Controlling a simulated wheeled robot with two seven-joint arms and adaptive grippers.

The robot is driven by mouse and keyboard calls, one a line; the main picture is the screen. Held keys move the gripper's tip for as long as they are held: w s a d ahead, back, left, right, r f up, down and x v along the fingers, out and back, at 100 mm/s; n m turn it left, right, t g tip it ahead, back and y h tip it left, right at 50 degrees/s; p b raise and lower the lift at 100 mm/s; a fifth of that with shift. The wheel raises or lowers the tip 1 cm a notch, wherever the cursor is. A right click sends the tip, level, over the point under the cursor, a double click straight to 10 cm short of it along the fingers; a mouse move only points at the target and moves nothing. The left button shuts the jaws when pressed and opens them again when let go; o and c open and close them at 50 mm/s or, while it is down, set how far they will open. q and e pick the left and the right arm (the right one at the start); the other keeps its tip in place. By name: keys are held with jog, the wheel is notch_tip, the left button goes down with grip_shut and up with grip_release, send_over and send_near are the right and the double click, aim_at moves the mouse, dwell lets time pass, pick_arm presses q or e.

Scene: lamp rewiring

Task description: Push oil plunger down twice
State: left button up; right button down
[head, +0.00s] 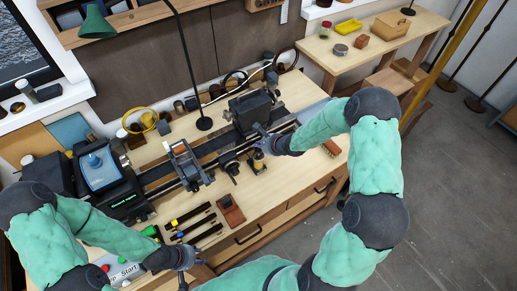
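A small dark and brass-coloured oiler (259,163) stands upright on the wooden workbench (285,182), in front of the lathe-like machine. I take it to be the one with the plunger; the plunger itself is too small to make out. My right gripper (264,142) is just above and behind the oiler in the picture, and I cannot tell whether it touches it. Its fingers are too small to read as open or shut. My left gripper (188,262) is in front of the bench's near edge at the lower left, away from the oiler, with nothing visible in it.
The machine (187,165) runs along the bench behind the oiler. A reddish-brown block (231,210) and several dark tools (194,222) lie at the front. A black lamp stand (204,123) rises at the back. A device with a blue screen (98,168) stands left.

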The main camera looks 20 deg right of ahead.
aim_at(258, 149)
jog(key=shift+f, duration=0.4)
jog(key=shift+f, duration=1.3)
dwell(1.5)
jog(key=shift+s, duration=0.1)
jog(key=shift+r+p, duration=1.7)
jog(key=shift+p, duration=0.25)
jog(key=shift+r, duration=0.1)
notch_tip(258, 149, up, 5)
jog(key=p, duration=0.5)
